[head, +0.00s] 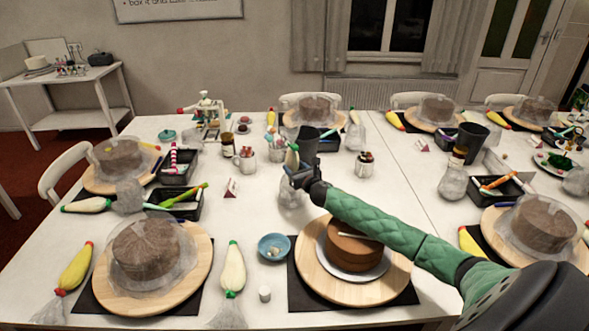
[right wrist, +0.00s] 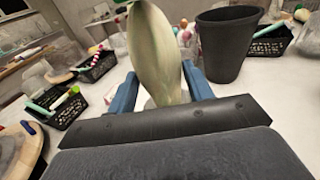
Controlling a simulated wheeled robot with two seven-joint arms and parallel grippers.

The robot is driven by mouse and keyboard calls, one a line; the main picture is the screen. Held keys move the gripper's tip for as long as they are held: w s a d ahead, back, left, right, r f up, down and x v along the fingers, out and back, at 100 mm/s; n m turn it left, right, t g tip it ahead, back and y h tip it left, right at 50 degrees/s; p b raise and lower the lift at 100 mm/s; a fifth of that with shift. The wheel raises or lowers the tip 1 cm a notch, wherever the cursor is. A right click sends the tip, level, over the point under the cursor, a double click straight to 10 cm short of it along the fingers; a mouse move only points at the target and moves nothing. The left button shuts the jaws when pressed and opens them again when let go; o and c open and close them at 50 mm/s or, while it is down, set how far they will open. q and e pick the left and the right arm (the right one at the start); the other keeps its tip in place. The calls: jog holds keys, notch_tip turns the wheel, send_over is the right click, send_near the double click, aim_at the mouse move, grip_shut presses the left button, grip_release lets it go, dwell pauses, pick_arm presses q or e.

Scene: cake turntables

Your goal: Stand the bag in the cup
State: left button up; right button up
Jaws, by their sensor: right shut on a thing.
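My right gripper (head: 296,176) is shut on a pale cream-green piping bag (head: 291,160). The bag stands roughly upright in the jaws, and its lower part is mostly hidden by the gripper in the head view. In the right wrist view the bag (right wrist: 153,52) rises between the two blue fingers (right wrist: 160,88). A dark, empty-looking cup (head: 308,143) stands on the table just behind and to the right of the bag. It shows upright to the right of the bag in the right wrist view (right wrist: 228,48). The bag is outside the cup. My left gripper is out of view.
A chocolate cake (head: 352,250) on a round wooden turntable is under my right arm. A blue bowl (head: 274,246) and another piping bag (head: 232,270) lie to its left. Black baskets (head: 180,204) are at left.

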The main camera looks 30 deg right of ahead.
jog(key=shift+f+b, duration=0.35)
jog(key=shift+f, duration=0.1)
dwell(0.6)
jog(key=o, duration=1.1)
jog(key=shift+c, duration=0.2)
jog(key=shift+s+a+r+p, duration=0.1)
jog(key=shift+s+r+p, duration=0.2)
jog(key=shift+s, duration=0.6)
jog(key=shift+s+a+r+p, duration=0.1)
jog(key=shift+s+r+p, duration=0.2)
jog(key=shift+s, duration=0.65)
jog(key=shift+s+a+r+p, duration=0.1)
jog(key=shift+s+r+p, duration=0.2)
jog(key=shift+s, duration=0.6)
jog(key=shift+f, duration=0.1)
jog(key=s+r+p, duration=0.4)
jog(key=r+p, duration=0.1)
jog(key=r, duration=0.1)
jog(key=shift+a, duration=0.25)
